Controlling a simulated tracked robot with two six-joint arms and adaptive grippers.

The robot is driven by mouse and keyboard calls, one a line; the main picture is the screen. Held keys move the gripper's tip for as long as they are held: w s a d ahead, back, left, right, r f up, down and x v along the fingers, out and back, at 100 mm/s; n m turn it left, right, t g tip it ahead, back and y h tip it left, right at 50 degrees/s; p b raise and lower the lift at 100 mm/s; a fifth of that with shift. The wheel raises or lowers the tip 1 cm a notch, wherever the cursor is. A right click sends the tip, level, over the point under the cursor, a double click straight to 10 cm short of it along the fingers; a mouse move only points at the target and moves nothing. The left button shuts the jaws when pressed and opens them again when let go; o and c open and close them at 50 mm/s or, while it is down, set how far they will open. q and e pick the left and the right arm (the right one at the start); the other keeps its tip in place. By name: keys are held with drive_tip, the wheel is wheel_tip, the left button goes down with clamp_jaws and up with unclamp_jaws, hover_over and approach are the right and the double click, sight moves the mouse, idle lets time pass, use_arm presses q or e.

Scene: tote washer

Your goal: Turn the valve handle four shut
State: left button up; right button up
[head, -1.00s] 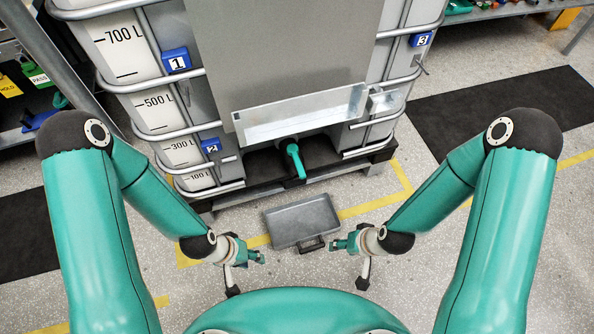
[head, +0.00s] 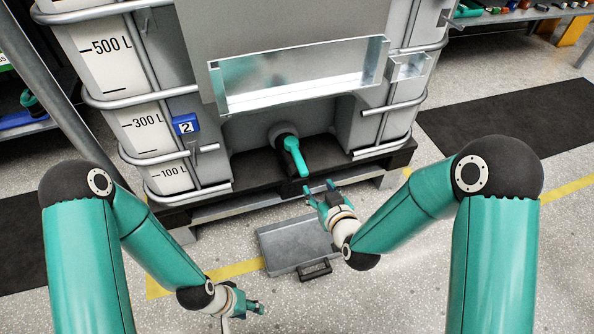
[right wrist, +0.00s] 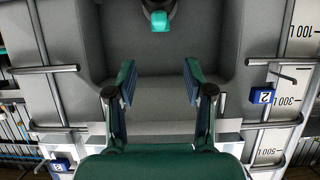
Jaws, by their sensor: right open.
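The valve has a teal lever handle (head: 295,158) on a dark grey round body, low in the recess at the front of the tank. The lever points down and slightly right. No number four shows on it. In the right wrist view, which is upside down, the handle's teal end (right wrist: 160,22) is at the top centre, beyond the fingertips. My right gripper (head: 319,190) is open and empty, just below and right of the handle, apart from it. Its spread fingers (right wrist: 159,75) frame bare grey tank wall. My left gripper (head: 258,306) hangs low at the left, away from the valve; its jaw gap is unclear.
A metal trough (head: 300,103) juts out above the valve. A grey drip tray (head: 290,249) lies on the floor below. A dark pallet (head: 236,182) runs under the tank. Tank bars and a blue tag numbered 2 (head: 185,124) are left of the recess.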

sight(301, 164)
drive_tip(key=b+x, duration=0.3)
drive_tip(key=x, duration=1.3)
drive_tip(key=shift+w, duration=0.25)
drive_tip(key=shift+a, duration=0.1)
clamp_jaws()
